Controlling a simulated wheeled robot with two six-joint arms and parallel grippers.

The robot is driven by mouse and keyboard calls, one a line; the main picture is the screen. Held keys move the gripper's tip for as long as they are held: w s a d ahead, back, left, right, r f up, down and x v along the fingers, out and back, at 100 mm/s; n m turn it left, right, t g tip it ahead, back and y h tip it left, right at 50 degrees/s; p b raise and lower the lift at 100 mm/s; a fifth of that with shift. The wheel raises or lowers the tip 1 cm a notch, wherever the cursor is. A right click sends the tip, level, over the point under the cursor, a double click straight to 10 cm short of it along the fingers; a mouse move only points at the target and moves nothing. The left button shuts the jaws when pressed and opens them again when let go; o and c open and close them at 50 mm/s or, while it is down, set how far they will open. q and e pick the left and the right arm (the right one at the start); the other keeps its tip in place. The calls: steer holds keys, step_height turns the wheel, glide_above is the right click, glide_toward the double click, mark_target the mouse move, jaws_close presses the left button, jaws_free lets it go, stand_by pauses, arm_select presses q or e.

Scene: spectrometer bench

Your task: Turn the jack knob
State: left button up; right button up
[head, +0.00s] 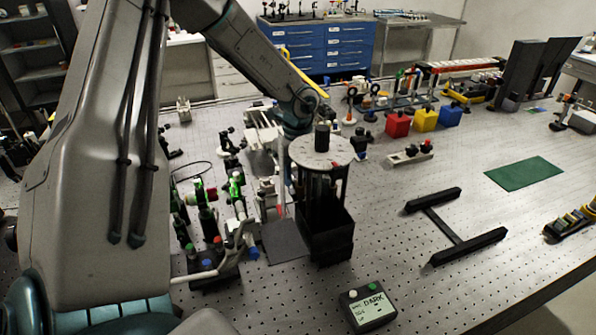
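A dark stand (325,225) rises from the middle of the bench. It has a round pale plate (312,150) on top, and a small black cylinder (322,137) stands on the plate. I cannot tell for sure which part is the jack knob; no knob shows clearly on this stand. My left arm reaches over from the left, and its teal wrist ends just behind and above the plate's left side. The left gripper's fingers cannot be made out there, so whether they touch anything is unclear. My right gripper is not in view.
Optics mounts (205,215) crowd the bench left of the stand. A small control box reading DARK (368,306) lies in front. A black H-shaped frame (440,222) and a green mat (524,173) lie to the right, with bare bench between. Red, yellow and blue blocks (425,120) stand behind.

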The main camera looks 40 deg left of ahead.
arm_select(q)
steer(key=shift+s+f, duration=0.1)
steer(key=shift+f, duration=0.55)
